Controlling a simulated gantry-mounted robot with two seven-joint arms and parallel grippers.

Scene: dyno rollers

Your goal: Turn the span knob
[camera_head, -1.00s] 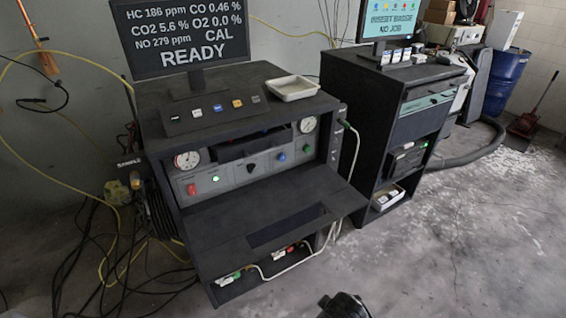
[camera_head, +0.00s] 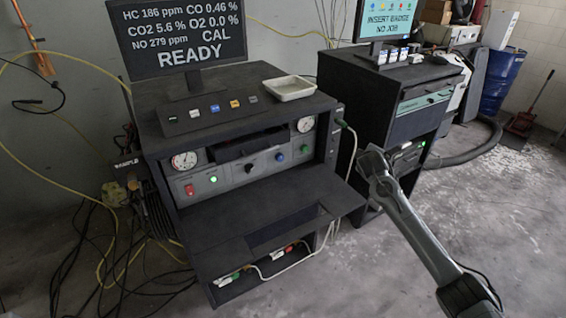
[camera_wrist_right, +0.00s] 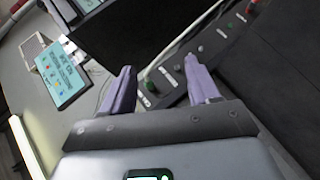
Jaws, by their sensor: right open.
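The dark analyzer console (camera_head: 235,90) has a grey front panel (camera_head: 235,178) under a shelf. The panel carries a red switch (camera_head: 190,190), a lit green button (camera_head: 213,179), a black knob (camera_head: 249,168), a blue knob (camera_head: 279,156) and a green knob (camera_head: 304,149). The labels are too small to read, so I cannot tell which knob is span. My right gripper (camera_head: 373,158) is right of the console, apart from these knobs. In the right wrist view the gripper (camera_wrist_right: 163,84) is open and empty, with a panel bearing a green part (camera_wrist_right: 148,86) beyond it. My left gripper is out of view.
A monitor (camera_head: 180,35) reads READY. A white tray (camera_head: 290,87) sits on the console top. A second cabinet (camera_head: 392,95) stands close on the right, behind my right arm. A flat work shelf (camera_head: 215,215) juts out below the panel. Cables hang at the left.

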